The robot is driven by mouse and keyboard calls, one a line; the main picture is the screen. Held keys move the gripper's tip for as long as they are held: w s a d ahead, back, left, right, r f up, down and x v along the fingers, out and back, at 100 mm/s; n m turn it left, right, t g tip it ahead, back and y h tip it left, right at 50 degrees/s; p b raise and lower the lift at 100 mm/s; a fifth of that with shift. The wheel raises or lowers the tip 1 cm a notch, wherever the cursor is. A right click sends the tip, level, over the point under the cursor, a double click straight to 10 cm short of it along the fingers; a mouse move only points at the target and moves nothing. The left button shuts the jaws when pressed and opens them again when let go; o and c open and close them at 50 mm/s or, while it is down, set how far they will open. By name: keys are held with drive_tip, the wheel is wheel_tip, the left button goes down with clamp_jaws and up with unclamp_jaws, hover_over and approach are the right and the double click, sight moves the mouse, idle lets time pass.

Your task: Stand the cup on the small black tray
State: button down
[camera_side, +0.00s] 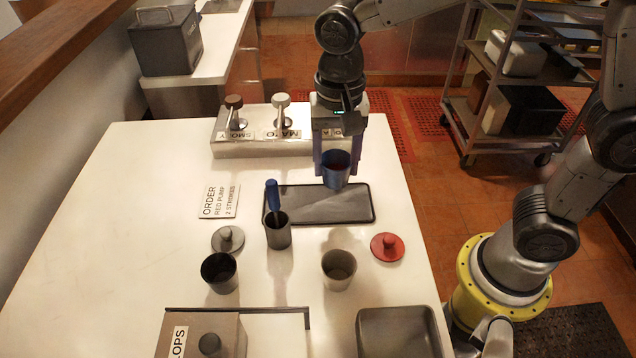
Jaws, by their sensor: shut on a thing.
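My gripper (337,165) points down and is shut on a grey cup (336,178), with a finger on each side of it. The cup is upright, and some dark red shows inside its mouth. The small black tray (350,207) lies flat on the white table. In the side view the cup's base overlaps the tray's back edge, right of the tray's middle. I cannot tell whether the base touches the tray or hangs above it.
A metal cup with a blue-handled tool (278,233) stands at the tray's front left. Two more cups (220,275) (339,270), a grey lid (228,240) and a red lid (387,247) stand nearer. A pump box (270,146) is behind; an order card (219,202) lies left.

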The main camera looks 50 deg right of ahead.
drive_tip(key=w+f, duration=0.1)
drive_tip(key=w+a+f, duration=0.1)
drive_tip(key=f, duration=0.1)
drive_tip(key=shift+w+f, duration=0.1)
drive_tip(key=shift+w, duration=0.15)
drive_tip(key=shift+w+f, duration=0.15)
drive_tip(key=shift+f, duration=0.75)
drive_tip(key=shift+w+f, duration=0.1)
drive_tip(key=shift+f, duration=0.8)
drive_tip(key=shift+f, duration=0.1)
drive_tip(key=shift+c, duration=0.9)
unclamp_jaws()
drive_tip(key=shift+f, duration=0.1)
wheel_tip(320, 180, up, 12)
drive_tip(key=s+d+n+t, duration=0.2)
drive_tip(key=s+d+n, duration=0.2)
drive_tip(key=s+d, duration=0.2)
drive_tip(key=s+d+n+t, duration=0.3)
drive_tip(key=s+d+n, duration=0.2)
drive_tip(key=s, duration=0.6)
drive_tip(key=shift+s+d+r+t, duration=0.3)
drive_tip(key=shift+d+r, duration=0.15)
drive_tip(key=shift+d, duration=0.7)
